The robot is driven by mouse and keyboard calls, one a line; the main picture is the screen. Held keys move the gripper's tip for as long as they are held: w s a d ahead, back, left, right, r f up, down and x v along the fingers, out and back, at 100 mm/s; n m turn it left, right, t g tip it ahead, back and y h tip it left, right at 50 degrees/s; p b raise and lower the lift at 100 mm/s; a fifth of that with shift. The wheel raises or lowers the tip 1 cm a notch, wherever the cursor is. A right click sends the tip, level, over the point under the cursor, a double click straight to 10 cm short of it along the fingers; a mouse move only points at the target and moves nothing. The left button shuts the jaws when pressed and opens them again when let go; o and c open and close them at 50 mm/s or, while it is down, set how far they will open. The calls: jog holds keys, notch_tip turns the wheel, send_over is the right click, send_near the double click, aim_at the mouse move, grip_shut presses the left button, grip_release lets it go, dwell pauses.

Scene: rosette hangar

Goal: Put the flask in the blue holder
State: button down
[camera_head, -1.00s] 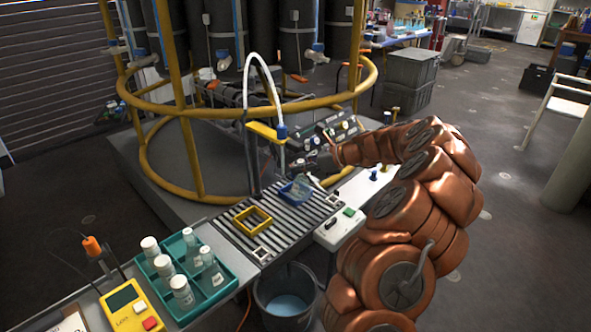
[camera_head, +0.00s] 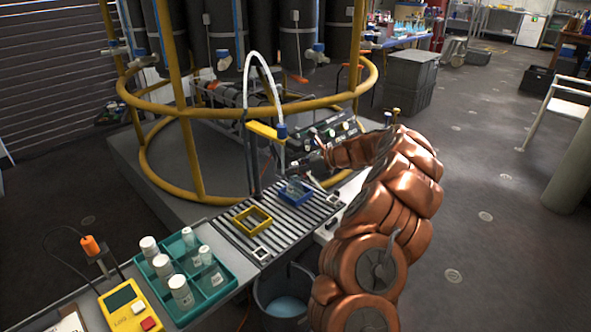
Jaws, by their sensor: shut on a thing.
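The blue holder (camera_head: 301,199) is a small open frame on the grey slatted rack at the middle of the bench. A small clear flask (camera_head: 293,187) shows at the holder, its lower part behind or inside the blue rim; I cannot tell whether it rests on the bottom. My gripper (camera_head: 296,176) reaches in from the right, just above the holder, and is shut on the flask. The fingertips are small and dark here, and partly hard to make out.
A yellow holder (camera_head: 251,220) sits left of the blue one on the rack. A teal tray (camera_head: 215,298) with several white-capped bottles stands at the front left beside a yellow meter (camera_head: 125,308). A white hose arch (camera_head: 262,62) rises behind. A bucket (camera_head: 284,318) stands below.

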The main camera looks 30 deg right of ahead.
jog(key=shift+f, duration=0.1)
jog(key=c, duration=0.9)
grip_release()
jog(key=p+v, duration=0.1)
jog(key=v, duration=1.1)
jog(key=shift+d, duration=0.1)
